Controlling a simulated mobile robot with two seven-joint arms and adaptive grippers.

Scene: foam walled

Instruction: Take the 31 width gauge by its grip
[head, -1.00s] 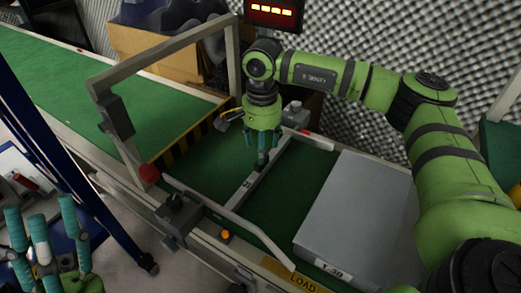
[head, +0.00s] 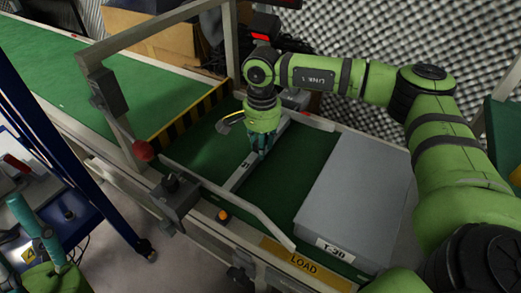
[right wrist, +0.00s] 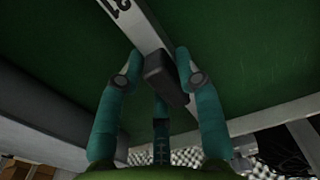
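The 31 width gauge (head: 236,180) is a pale grey bar marked 31, lying across the green belt. Its dark block-shaped grip (right wrist: 165,75) shows in the right wrist view, where the marked bar (right wrist: 133,22) runs away to the top. My right gripper (head: 262,148) points down over the gauge. In the wrist view, its teal fingers (right wrist: 158,62) stand on either side of the grip, with a third finger below it. A gap shows at the left finger; contact at the right one is unclear. My left gripper (head: 36,238), far from the gauge, is cut off at the lower left, its visible fingers apart.
A large grey box (head: 352,200) labelled T-30 stands right of the gauge. A pale angled guide rail (head: 235,208) runs along the near belt edge. A grey gate frame (head: 115,110) with a red knob (head: 142,150) stands left.

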